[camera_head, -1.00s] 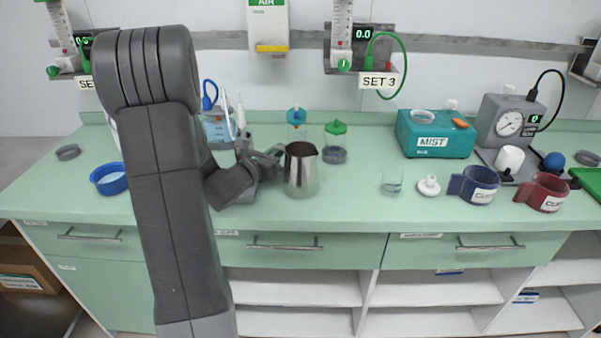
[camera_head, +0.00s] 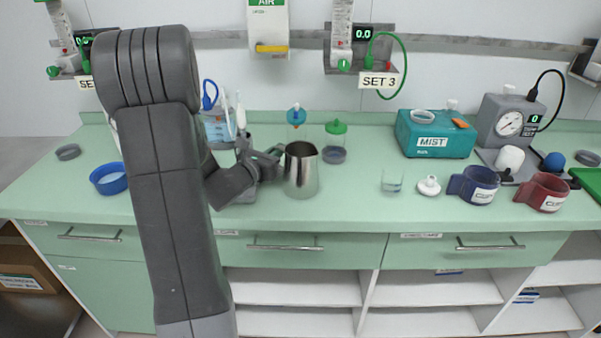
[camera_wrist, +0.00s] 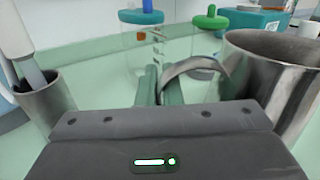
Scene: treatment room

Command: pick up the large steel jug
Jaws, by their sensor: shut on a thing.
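The large steel jug (camera_head: 301,172) stands upright on the green counter, its spout to the right in the head view. In the wrist view the jug (camera_wrist: 285,75) fills the right side, with its curved handle (camera_wrist: 190,68) reaching left to the fingers. My gripper (camera_head: 275,156) is at the left side of the jug in the head view. In the wrist view my gripper (camera_wrist: 160,88) is shut on the jug's handle, between two green-grey fingers. The arm hides part of the counter to the left of the jug.
Two clear jars with a blue lid (camera_head: 297,117) and a green lid (camera_head: 336,128) stand behind the jug. A steel cup (camera_wrist: 45,100) holding a white tool is close left of my gripper. A glass beaker (camera_head: 392,181) stands to the right. The counter (camera_head: 345,205) in front is clear.

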